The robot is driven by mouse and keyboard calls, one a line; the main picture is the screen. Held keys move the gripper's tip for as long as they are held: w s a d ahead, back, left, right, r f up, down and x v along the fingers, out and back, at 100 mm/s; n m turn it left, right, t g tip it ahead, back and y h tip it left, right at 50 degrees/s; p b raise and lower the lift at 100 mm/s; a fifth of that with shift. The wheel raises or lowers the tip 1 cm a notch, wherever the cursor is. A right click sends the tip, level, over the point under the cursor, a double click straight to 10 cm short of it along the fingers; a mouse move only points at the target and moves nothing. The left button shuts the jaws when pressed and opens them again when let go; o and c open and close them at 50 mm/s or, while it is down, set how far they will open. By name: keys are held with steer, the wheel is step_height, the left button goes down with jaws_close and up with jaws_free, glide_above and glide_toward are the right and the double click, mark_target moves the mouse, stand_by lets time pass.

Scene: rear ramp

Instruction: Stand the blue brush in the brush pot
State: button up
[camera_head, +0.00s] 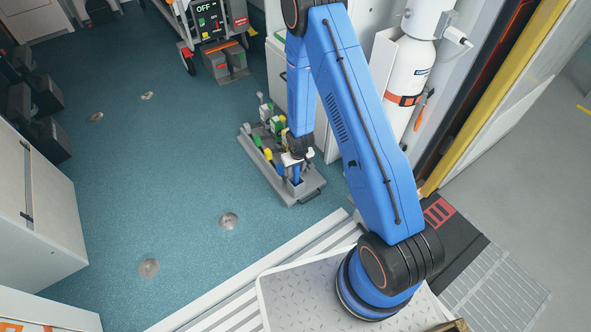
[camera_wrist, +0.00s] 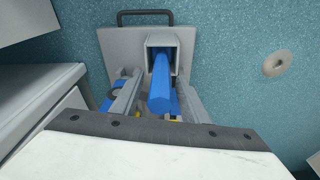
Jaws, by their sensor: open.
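The blue brush (camera_wrist: 160,88) is in the wrist view with its blue handle rising toward the camera. Its far end is inside the square grey brush pot (camera_wrist: 176,40), at the handle end of the grey caddy (camera_wrist: 125,42). In the head view the caddy (camera_head: 305,192) stands on the floor, and a blue part shows near its front end. My gripper (camera_wrist: 158,102) is open, with a finger on each side of the brush handle and gaps between. In the head view my gripper (camera_head: 293,160) is over the caddy's near end, partly hiding the pot and brush.
Several green, yellow and grey items (camera_head: 265,135) stand in the rest of the caddy. A white cabinet and a white cylinder (camera_head: 408,90) are to the right. A trolley (camera_head: 215,40) stands behind.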

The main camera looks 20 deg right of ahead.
steer(key=r, duration=0.4)
steer(key=s+r, duration=0.1)
steer(key=r, duration=0.3)
steer(key=s+r, duration=0.1)
steer(key=r, duration=0.3)
steer(key=shift+d+r, duration=0.15)
steer(key=shift+r, duration=0.1)
steer(key=s+d+r, duration=0.1)
steer(key=s+r, duration=0.2)
steer(key=r, duration=0.6)
steer(key=s+d+r+t, duration=0.1)
steer(key=s+r, duration=0.2)
steer(key=r, duration=0.7)
steer(key=s+d+r, duration=0.2)
steer(key=r, duration=0.7)
steer(key=s+d+r+m+t, duration=0.1)
steer(key=s+r, duration=0.6)
steer(key=s, duration=0.5)
steer(key=s+d+r, duration=0.1)
steer(key=s+r, duration=0.7)
steer(key=s, duration=0.4)
steer(key=shift+d+r+m+t, duration=0.25)
steer(key=shift+d+m+t, duration=0.15)
steer(key=shift+s, duration=0.1)
steer(key=shift+r, duration=0.4)
